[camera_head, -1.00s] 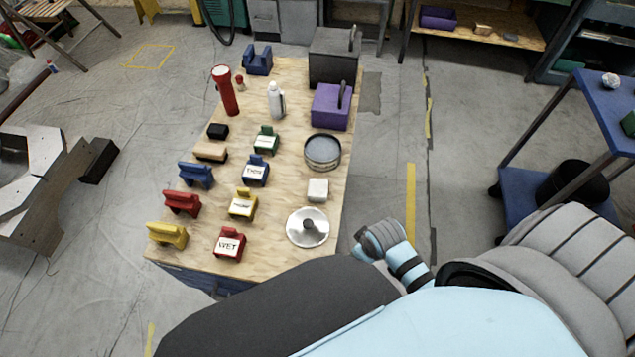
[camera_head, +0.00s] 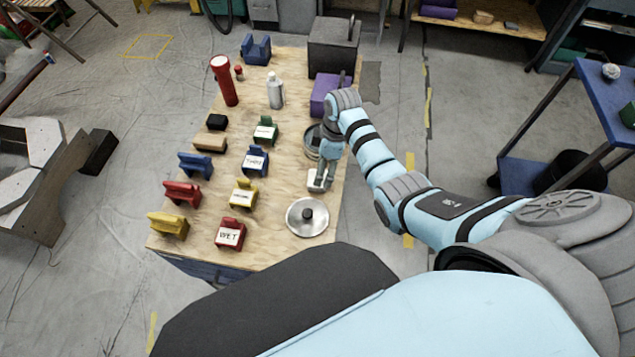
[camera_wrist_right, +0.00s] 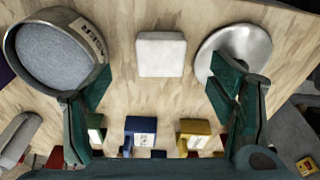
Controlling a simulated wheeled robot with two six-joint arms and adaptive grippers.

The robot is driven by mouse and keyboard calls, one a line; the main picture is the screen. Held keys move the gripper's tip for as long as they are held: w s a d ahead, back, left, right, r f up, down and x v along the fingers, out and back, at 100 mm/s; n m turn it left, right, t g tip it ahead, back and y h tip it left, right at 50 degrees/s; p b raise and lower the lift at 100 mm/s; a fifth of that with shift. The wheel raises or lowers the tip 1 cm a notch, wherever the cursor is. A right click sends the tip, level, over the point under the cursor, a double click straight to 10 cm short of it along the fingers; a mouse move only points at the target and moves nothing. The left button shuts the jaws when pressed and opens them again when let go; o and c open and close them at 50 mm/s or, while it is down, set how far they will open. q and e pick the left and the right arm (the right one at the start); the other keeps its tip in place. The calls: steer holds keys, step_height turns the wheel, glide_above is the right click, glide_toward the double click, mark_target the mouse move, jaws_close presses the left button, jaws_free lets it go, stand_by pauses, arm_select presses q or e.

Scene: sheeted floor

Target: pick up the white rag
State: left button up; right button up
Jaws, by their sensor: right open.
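The white rag (camera_wrist_right: 161,54) is a small, folded, pale square on the wooden tabletop. In the wrist view it lies ahead of and between my right gripper's fingers, with bare wood on both sides. My right gripper (camera_wrist_right: 160,90) is open and empty, its two dark green fingers spread wide. In the head view my right gripper (camera_head: 319,180) hangs down over the rag and hides most of it. I cannot tell the exact height left between them. My left gripper is not in view.
A round grey-filled tin (camera_wrist_right: 55,55) stands left of the rag, close to one finger. A silver lid-like disc (camera_head: 307,217) lies on the other side. A purple box (camera_head: 323,97) and several coloured holders, such as a red one (camera_head: 230,234), stand on the table (camera_head: 275,255).

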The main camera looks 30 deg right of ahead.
steer(key=f+b, duration=0.1)
steer(key=f, duration=0.1)
steer(key=a+f, duration=0.1)
steer(key=f, duration=0.1)
steer(key=w+f+b, duration=0.1)
steer(key=f, duration=0.2)
steer(key=shift+a+b, duration=0.3)
steer(key=shift+a, duration=0.05)
steer(key=shift+r, duration=0.1)
steer(key=shift+c, duration=0.6)
steer(key=c, duration=1)
steer(key=shift+r+p, duration=0.4)
steer(key=shift+r, duration=0.2)
step_height(320, 180, up, 9)
steer(key=p, duration=0.3)
steer(key=shift+p, duration=0.3)
step_height(320, 180, up, 10)
steer(key=shift+f+p, duration=0.1)
steer(key=shift+p, duration=0.7)
